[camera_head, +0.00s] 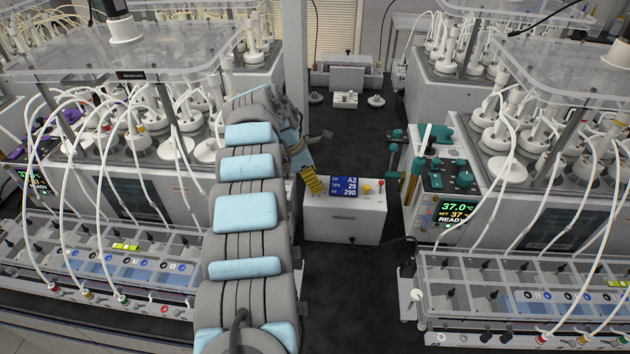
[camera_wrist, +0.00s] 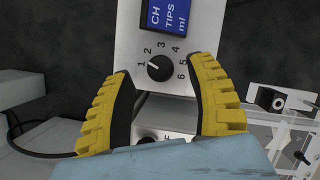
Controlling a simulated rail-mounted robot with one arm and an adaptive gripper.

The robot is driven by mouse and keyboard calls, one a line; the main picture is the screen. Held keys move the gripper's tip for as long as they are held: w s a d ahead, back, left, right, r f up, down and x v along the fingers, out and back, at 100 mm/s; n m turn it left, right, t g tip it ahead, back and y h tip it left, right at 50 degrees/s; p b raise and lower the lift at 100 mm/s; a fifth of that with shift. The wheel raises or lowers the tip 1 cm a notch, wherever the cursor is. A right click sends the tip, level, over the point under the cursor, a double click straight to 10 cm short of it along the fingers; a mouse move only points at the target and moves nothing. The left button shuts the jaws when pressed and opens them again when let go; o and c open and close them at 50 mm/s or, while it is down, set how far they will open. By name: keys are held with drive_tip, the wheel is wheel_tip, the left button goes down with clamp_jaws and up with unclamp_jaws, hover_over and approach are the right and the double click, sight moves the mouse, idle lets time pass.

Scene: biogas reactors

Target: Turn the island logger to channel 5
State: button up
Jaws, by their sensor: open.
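In the wrist view, a round black knob (camera_wrist: 159,70) sits on the logger's white panel, ringed by the numbers 1 to 6. A small white mark on the knob seems to point toward 1 or 2. My gripper (camera_wrist: 161,68) is open, with its yellow fingers on either side of the knob; contact cannot be made out. In the head view my gripper (camera_head: 313,181) is at the logger's left end and hides the knob.
A reactor with teal valves and a display reading 37.0 °C (camera_head: 457,210) stands close on the right. Tubed reactors (camera_head: 140,190) stand on the left.

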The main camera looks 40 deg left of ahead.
drive_tip(key=v, duration=1)
drive_tip(key=shift+s+r, duration=0.15)
drive_tip(key=shift+r, duration=0.15)
drive_tip(key=shift+s+d+r+p, duration=0.1)
drive_tip(key=shift+r+p, duration=0.1)
drive_tip(key=shift+p, duration=0.85)
